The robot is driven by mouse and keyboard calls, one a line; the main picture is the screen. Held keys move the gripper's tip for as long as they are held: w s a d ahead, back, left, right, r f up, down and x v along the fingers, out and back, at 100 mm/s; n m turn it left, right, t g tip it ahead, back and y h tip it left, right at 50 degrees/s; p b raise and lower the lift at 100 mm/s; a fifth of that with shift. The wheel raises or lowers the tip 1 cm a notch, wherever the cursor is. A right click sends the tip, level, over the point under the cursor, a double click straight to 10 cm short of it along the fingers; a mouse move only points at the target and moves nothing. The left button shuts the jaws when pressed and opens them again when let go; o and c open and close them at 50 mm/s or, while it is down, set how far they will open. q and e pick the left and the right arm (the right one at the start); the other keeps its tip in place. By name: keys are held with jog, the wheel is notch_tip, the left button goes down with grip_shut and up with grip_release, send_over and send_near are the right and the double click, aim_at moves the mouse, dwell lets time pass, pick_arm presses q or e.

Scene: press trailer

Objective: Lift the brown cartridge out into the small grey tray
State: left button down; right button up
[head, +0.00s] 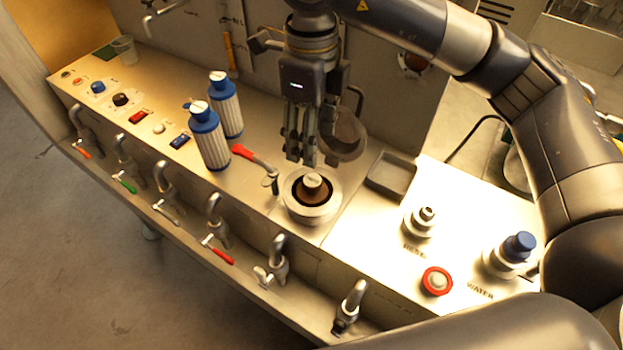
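The brown cartridge (312,190) sits upright in a round metal housing (308,215), with a pale knob on its top and a dark ring around it. The small grey tray (391,178) is just right of the housing and looks empty. My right gripper (309,160) points down from above, its fingertips a little above and behind the cartridge, apart from it as far as I can see. The fingers overlap in this view, so their opening is unclear. My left gripper is not in view.
Two white bottles with blue caps (210,140) and a red-handled valve (254,160) stand left of the housing. A dark round part (346,138) is behind the gripper. Right are a metal fitting (420,222), a red-ringed button (437,281) and a blue-capped port (518,247).

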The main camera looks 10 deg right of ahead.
aim_at(313, 180)
jog(key=shift+f, duration=0.85)
notch_tip(313, 180, down, 2)
jog(key=shift+s+f+p, duration=0.15)
jog(key=shift+f+p, duration=0.1)
jog(key=shift+p, duration=0.3)
jog(key=shift+f, duration=0.7)
jog(key=f+p, duration=0.1)
jog(key=f, duration=0.1)
jog(key=f+p, duration=0.1)
jog(key=f, duration=0.1)
jog(key=shift+s+d+f+p, duration=0.1)
jog(key=shift+s+p, duration=0.2)
jog(key=shift+p, duration=0.05)
jog(key=shift+f, duration=0.5)
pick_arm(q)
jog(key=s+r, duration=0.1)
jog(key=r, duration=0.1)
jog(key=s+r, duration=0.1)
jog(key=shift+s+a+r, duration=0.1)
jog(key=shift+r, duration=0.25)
pick_arm(e)
grip_shut()
